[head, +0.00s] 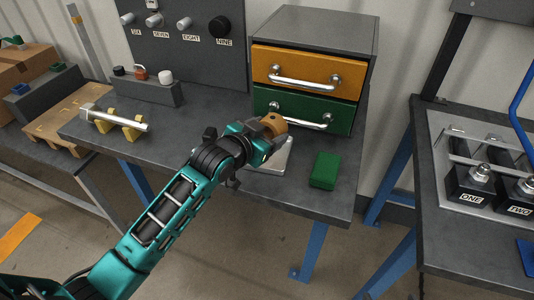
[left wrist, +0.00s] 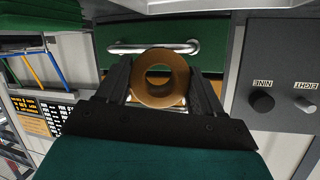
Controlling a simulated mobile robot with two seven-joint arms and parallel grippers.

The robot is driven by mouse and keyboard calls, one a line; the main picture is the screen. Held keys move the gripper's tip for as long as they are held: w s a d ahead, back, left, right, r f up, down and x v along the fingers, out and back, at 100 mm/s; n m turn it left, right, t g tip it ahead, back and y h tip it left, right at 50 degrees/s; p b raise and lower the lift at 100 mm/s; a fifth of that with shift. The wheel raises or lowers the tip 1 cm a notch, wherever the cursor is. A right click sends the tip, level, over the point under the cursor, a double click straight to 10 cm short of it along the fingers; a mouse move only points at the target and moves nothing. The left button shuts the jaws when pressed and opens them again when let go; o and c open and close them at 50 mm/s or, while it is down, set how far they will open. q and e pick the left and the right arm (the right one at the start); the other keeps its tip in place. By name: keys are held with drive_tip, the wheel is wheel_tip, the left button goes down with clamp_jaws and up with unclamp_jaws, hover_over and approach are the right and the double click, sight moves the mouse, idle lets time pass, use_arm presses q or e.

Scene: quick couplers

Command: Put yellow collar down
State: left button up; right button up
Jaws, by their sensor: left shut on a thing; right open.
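The yellow collar (head: 273,124), an orange-brown ring, is held in my left gripper (head: 262,135) in front of the green drawer. The left wrist view shows the collar (left wrist: 139,80) face-on between the two dark fingers, its round hole open toward the camera. My left gripper (left wrist: 162,88) is shut on it. In the head view the collar appears above the grey bench (head: 210,170); its exact height is hard to tell. My right gripper is not in view.
A cabinet with an orange drawer (head: 300,66) and a green drawer (head: 290,105) stands behind. A green block (head: 324,170) lies to the right. A pale plate (head: 275,160) is partly hidden below the gripper. A silver bar (head: 113,117) rests on yellow supports at left.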

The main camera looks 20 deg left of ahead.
use_arm(q)
drive_tip(key=shift+f+b, duration=0.55)
drive_tip(key=shift+f, duration=2.4)
drive_tip(key=o, duration=1)
drive_tip(key=shift+f, duration=0.15)
drive_tip(key=shift+s, duration=0.1)
drive_tip(key=shift+s+a+r, duration=0.1)
drive_tip(key=shift+s+r, duration=0.15)
drive_tip(key=shift+s, duration=0.1)
drive_tip(key=p+v, duration=0.2)
drive_tip(key=v, duration=0.9)
drive_tip(key=s+f+n+g, duration=0.1)
drive_tip(key=s+f, duration=0.3)
drive_tip(key=f, duration=0.1)
drive_tip(key=s+d+f+g+y, duration=0.1)
drive_tip(key=s+f, duration=0.3)
drive_tip(key=s+f+n+g, duration=0.1)
drive_tip(key=s+f, duration=0.4)
drive_tip(key=shift+d+f+n, duration=0.15)
drive_tip(key=shift+f+n, duration=0.15)
